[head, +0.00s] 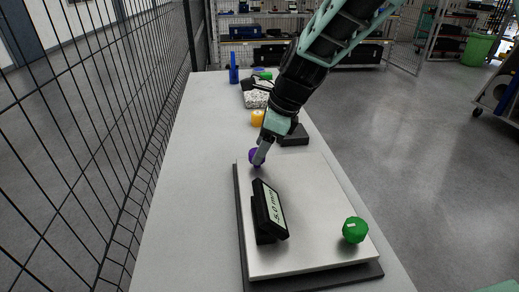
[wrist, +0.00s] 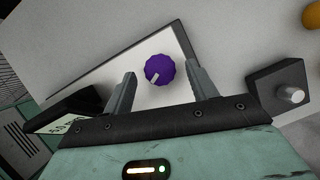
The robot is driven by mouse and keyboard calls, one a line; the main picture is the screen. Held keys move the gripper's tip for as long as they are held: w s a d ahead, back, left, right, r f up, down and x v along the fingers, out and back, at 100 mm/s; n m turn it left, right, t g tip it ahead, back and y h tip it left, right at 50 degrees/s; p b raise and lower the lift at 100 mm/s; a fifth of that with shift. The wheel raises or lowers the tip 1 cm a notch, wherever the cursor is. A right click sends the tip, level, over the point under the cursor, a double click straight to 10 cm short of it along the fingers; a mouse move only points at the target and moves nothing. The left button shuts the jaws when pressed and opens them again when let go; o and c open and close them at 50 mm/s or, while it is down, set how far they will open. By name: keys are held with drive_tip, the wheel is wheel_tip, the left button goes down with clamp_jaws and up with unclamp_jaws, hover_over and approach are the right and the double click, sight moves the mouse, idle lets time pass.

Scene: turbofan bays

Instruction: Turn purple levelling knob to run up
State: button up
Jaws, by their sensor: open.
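The purple levelling knob (wrist: 160,70) is at the far left corner of a light plate (head: 310,200); a pale mark shows on its top. In the head view the knob (head: 253,156) is partly hidden by my gripper. My gripper (wrist: 163,82) is open, with one finger on each side of the knob in the wrist view and a gap to both. I cannot tell how high the fingertips are above it. A black display (head: 268,212) reading about 5.0 mm stands on the plate.
A green knob (head: 355,230) is at the plate's near right corner. A black block with a metal stud (wrist: 283,88) lies beyond the plate. An orange object (head: 257,117) and other items stand farther along the bench (head: 185,190). A wire fence runs along the left.

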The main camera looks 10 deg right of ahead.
drive_tip(key=shift+w+a+f, duration=0.1)
drive_tip(key=shift+a+f, duration=0.2)
drive_tip(key=shift+f, duration=0.35)
drive_tip(key=c, duration=1)
drive_tip(key=shift+n, duration=0.3)
